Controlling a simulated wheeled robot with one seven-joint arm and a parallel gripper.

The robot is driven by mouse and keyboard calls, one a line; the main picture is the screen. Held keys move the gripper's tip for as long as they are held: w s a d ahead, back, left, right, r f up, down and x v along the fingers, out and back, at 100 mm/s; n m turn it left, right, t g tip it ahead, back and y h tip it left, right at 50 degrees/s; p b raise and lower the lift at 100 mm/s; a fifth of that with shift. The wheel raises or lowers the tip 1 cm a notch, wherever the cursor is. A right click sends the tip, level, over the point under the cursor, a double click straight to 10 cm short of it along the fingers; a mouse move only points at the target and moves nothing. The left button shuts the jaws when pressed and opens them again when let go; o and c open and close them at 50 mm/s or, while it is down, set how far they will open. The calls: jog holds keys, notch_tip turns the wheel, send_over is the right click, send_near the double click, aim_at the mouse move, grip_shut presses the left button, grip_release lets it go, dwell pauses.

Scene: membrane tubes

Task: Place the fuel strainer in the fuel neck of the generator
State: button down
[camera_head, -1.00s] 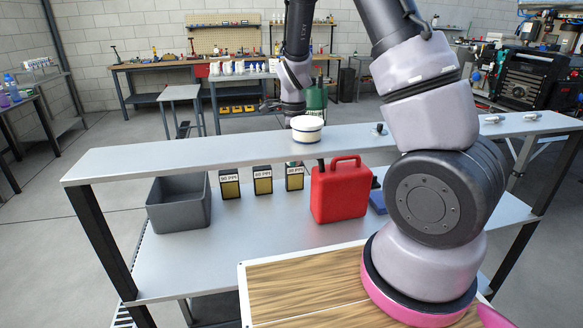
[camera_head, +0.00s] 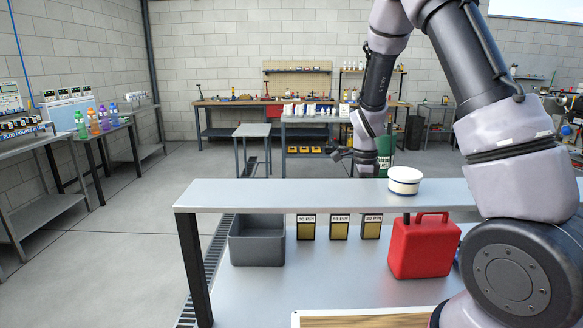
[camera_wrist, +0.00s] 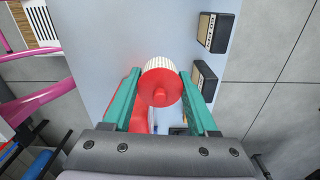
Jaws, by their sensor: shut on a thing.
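My gripper (camera_wrist: 160,95) is shut on a round thing with a red, knobbed end and white ribbed sides, which looks like the fuel strainer (camera_wrist: 160,80). It sits between the two green fingers in the wrist view. No generator or fuel neck shows clearly; dark machinery (camera_head: 568,108) is cut off at the head view's right edge.
A white tub (camera_head: 405,180) stands on the upper shelf (camera_head: 290,192). Below are a grey bin (camera_head: 257,247), labelled boxes (camera_head: 339,228) and a red fuel can (camera_head: 425,248). A side table (camera_head: 110,133) with bottles stands left. Open floor (camera_head: 110,260) lies between.

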jog(key=shift+w+d+f+n, duration=0.1)
jog(key=shift+d+f+n, duration=0.15)
jog(key=shift+n, duration=0.25)
jog(key=shift+w+d+f+n, duration=0.1)
jog(key=shift+d+n, duration=0.15)
jog(key=shift+n, duration=0.25)
jog(key=w+d+f+n, duration=0.2)
jog(key=d+f+n, duration=0.3)
jog(key=n, duration=0.8)
notch_tip(320, 180, up, 6)
jog(key=n, duration=0.9)
send_over(356, 247)
notch_tip(356, 247, down, 17)
jog(key=shift+w+f, duration=0.1)
jog(key=shift+f, duration=0.1)
jog(key=shift+c, duration=0.9)
grip_release()
